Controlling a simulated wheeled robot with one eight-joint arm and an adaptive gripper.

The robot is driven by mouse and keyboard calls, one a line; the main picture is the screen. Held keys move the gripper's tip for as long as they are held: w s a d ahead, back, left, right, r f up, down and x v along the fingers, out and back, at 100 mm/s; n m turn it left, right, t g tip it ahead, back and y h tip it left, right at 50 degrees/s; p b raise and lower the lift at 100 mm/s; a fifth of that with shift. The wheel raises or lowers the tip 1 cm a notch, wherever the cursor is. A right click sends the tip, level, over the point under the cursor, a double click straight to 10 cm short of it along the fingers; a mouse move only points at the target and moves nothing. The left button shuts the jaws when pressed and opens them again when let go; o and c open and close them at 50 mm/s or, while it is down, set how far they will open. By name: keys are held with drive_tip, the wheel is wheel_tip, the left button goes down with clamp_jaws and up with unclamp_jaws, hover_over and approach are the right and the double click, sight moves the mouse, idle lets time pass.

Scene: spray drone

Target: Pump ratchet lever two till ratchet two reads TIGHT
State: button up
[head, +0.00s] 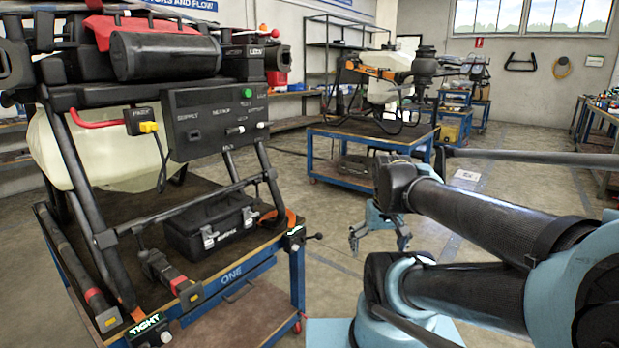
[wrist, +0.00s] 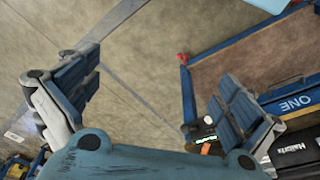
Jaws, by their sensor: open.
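A ratchet (head: 295,233) with a small dark display sits at the right front corner of the blue cart (head: 236,277) marked ONE. A second ratchet (head: 148,328) at the near left corner reads TIGHT. No number shows on either. My gripper (head: 379,240) is open and empty, right of the cart corner and apart from the lever. Its fingers (wrist: 160,95) are spread wide in the wrist view.
The drone's dark frame (head: 108,180) stands on the cart, with a control panel (head: 215,120) and a pale tank (head: 90,150). A black case (head: 211,227) lies under it. Another cart (head: 372,137) carries a drone behind. The floor right of the cart is open.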

drive_tip(key=shift+s+d+f, duration=0.2)
drive_tip(key=shift+s+f, duration=0.25)
drive_tip(key=shift+f, duration=0.25)
drive_tip(key=shift+c, duration=0.2)
